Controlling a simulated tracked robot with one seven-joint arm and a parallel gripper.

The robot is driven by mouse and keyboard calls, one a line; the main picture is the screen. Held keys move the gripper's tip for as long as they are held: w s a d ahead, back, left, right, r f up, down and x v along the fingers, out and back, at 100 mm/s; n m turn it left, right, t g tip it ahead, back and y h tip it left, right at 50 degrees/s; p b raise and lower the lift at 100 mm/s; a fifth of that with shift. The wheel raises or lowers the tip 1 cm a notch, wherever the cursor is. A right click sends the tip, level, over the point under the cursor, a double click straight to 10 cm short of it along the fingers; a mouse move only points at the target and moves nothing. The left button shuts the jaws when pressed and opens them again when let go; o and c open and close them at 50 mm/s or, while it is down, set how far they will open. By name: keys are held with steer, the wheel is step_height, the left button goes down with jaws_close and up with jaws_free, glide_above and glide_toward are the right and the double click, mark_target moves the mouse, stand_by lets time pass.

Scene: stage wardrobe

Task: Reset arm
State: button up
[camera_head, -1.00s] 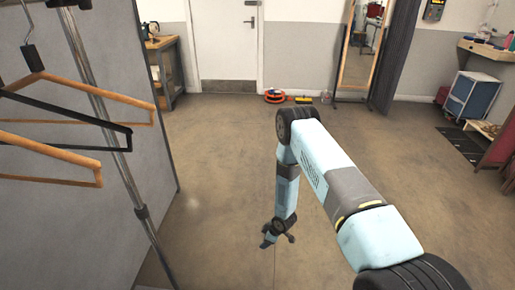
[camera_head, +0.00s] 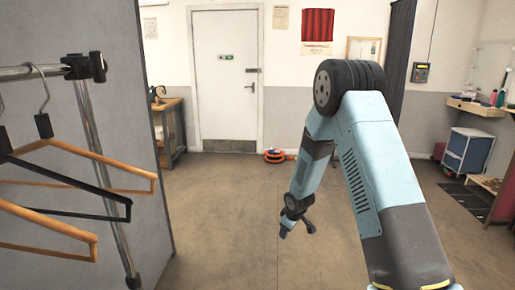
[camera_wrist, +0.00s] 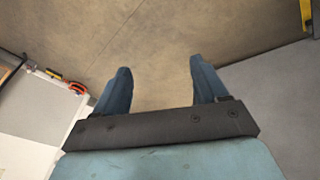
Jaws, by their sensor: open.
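My gripper (camera_head: 297,229) hangs low over the floor near the middle of the head view, at the end of my bent light-blue arm. In the wrist view my gripper (camera_wrist: 158,85) has its two blue fingers wide apart. Nothing is between them but bare brown floor (camera_wrist: 155,45) beyond. My arm hides part of the room behind it in the head view.
A clothes rack (camera_head: 92,130) with several hangers (camera_head: 70,190) stands at the left before a grey partition (camera_head: 130,50). A white door (camera_head: 226,75), an orange reel (camera_head: 274,156) and a blue cart (camera_head: 467,152) are farther back. The middle floor is clear.

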steer(key=s+d+r+m+h, duration=0.1)
steer(key=s+d+r+m, duration=0.3)
steer(key=r, duration=0.6)
steer(key=s+d+r, duration=0.2)
steer(key=s+r, duration=0.4)
steer(key=r, duration=0.4)
steer(key=s+d+r+m+h, duration=0.1)
steer(key=s+d+r+m, duration=0.3)
steer(key=r, duration=0.6)
steer(key=s+r+m, duration=0.1)
steer(key=s+r, duration=0.4)
steer(key=s, duration=0.8)
steer(key=s+d+r+m+t+y, duration=0.1)
steer(key=s+r, duration=0.4)
steer(key=s, duration=0.8)
steer(key=shift+s, duration=0.25)
